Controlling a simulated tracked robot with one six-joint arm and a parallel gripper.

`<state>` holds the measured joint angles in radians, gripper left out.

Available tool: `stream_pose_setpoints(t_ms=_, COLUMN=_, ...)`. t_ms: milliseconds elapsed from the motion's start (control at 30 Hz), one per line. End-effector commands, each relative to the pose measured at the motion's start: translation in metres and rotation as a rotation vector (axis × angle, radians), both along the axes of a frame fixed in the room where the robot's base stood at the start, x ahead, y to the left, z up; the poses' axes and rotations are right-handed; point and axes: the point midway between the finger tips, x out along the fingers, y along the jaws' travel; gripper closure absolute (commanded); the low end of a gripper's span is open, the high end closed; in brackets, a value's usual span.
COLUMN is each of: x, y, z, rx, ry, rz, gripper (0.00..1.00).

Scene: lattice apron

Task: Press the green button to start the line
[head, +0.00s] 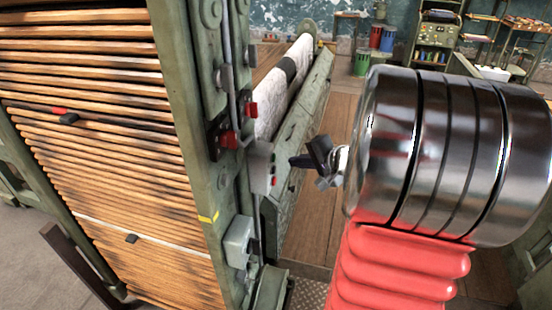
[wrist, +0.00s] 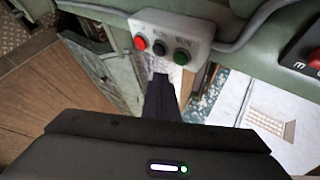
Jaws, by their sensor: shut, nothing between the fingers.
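A pale grey button box (wrist: 190,27) is at the top of the wrist view, with a red button (wrist: 140,43) at left, a black button (wrist: 158,47) in the middle and the green button (wrist: 180,57) at right. In the head view the box (head: 259,166) is fixed to the green machine post; its buttons look tiny there. My gripper (head: 292,161) is shut and empty, just right of the box, with a small gap showing. In the wrist view its fingertips (wrist: 161,76) appear below the box, between the black and green buttons in line.
The green machine post (head: 205,170) carries red switches (head: 228,139), a conduit and a grey box (head: 238,242) lower down. Wooden slats (head: 110,130) fill the left. A roller with pale fabric (head: 270,105) lies behind. Wooden floor (head: 325,220) is clear below my gripper.

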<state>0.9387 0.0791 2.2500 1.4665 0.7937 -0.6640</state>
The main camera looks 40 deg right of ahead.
Motion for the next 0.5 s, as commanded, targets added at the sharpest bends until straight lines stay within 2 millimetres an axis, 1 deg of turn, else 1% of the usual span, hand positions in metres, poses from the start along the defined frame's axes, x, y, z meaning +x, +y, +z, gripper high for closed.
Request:
stream_pose_setpoints(t_ms=33, x=0.005, y=0.004, z=0.0, rx=-0.001, ry=0.0, rz=0.003, gripper=1.0)
stream_pose_setpoints(t_ms=200, x=0.014, y=0.011, z=0.0, rx=0.0, ry=0.0, rz=0.001, gripper=1.0)
stream_pose_setpoints(t_ms=500, x=0.018, y=0.013, z=0.0, rx=-0.001, ry=0.001, rz=-0.001, gripper=1.0)
